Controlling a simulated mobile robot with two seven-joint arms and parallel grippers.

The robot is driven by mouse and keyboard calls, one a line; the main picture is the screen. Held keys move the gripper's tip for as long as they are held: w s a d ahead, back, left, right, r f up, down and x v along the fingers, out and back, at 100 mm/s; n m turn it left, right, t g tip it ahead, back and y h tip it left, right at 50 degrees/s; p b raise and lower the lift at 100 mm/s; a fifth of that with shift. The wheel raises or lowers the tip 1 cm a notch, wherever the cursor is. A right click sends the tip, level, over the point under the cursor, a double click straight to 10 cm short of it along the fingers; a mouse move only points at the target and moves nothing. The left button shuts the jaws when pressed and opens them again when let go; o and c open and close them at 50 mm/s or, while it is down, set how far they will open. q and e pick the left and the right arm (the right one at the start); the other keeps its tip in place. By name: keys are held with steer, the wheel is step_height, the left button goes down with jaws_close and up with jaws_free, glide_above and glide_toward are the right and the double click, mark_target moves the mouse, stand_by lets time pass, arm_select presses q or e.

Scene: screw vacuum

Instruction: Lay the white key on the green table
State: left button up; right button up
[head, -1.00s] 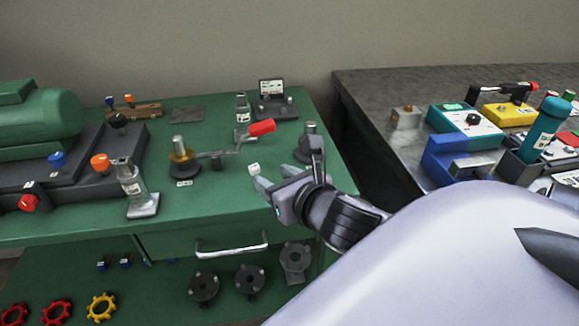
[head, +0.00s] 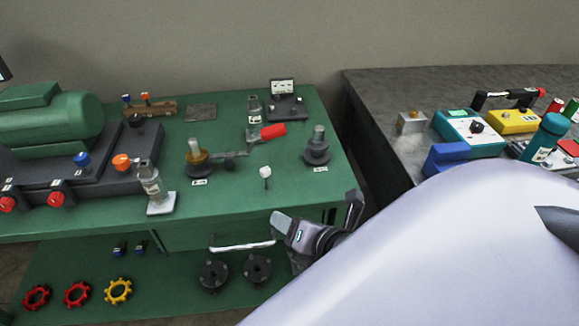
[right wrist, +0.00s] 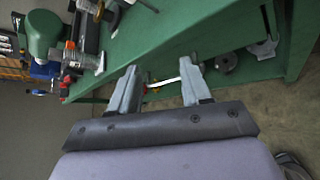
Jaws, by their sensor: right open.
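The white key (head: 265,172) is on the green table (head: 225,207) near its front right part, with its pale head up and a thin dark stem below. Its exact tilt is hard to tell. My right gripper (head: 318,212) is open and empty at the table's front edge, to the right of and nearer than the key, apart from it. In the right wrist view its two fingers (right wrist: 157,78) are spread, with the drawer handle showing beyond the gap. I cannot make out the key there. My left gripper is not in view.
A crank with a red grip (head: 272,131), a grey knobbed post (head: 317,147) and a small bottle on a stand (head: 152,188) stand around the key. A drawer handle (head: 243,246) is below the front edge. A second, grey table (head: 375,115) stands to the right.

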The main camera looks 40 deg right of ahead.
steer(key=s+a+f+m+g+y, duration=0.1)
steer(key=s+a+f+m, duration=0.2)
steer(key=f+m, duration=0.4)
steer(key=s+a+f+m+y, duration=0.1)
steer(key=s+a+f+m, duration=0.2)
steer(key=f+m, duration=0.5)
steer(key=m, duration=0.9)
steer(key=shift+m+g+y, duration=0.3)
steer(key=shift+g+y, duration=0.1)
